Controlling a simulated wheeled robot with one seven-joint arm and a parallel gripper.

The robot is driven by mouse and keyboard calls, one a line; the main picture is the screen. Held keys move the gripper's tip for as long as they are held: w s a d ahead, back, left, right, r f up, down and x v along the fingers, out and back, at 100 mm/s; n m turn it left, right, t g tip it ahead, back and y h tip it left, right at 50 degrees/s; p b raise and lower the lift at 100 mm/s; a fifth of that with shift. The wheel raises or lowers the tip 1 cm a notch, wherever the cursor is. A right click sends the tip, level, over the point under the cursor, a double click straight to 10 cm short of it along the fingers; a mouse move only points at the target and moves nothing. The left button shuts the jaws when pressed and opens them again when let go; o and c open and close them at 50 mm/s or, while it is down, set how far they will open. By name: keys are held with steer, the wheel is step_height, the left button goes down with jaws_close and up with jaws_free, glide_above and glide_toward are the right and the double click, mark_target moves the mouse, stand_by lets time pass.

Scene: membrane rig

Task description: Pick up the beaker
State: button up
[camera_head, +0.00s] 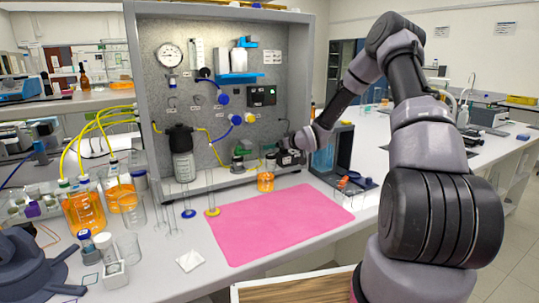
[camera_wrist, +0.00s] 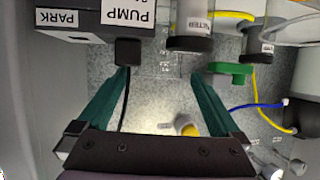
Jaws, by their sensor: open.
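A small beaker of orange liquid (camera_head: 265,182) stands upright at the back edge of the pink mat (camera_head: 280,222), in front of the rig panel, in the head view. My gripper (camera_head: 268,149) reaches in from the right, above and just behind this beaker, close to the panel. In the wrist view its two teal fingers (camera_wrist: 160,72) are spread apart with nothing held between them. I cannot make out the beaker for certain in the wrist view.
A box labelled PUMP (camera_wrist: 140,15) and a dark-capped cylindrical fitting (camera_wrist: 190,30) are close to my fingertips. A dark-framed stand (camera_head: 345,148) is right of the rig. Bottles of orange liquid (camera_head: 84,212) stand left. The pink mat is clear.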

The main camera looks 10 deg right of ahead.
mark_target(267, 152)
steer(key=x, duration=0.7)
steer(key=shift+w+a+f, duration=0.15)
steer(key=shift+w, duration=0.1)
steer(key=c, duration=1.2)
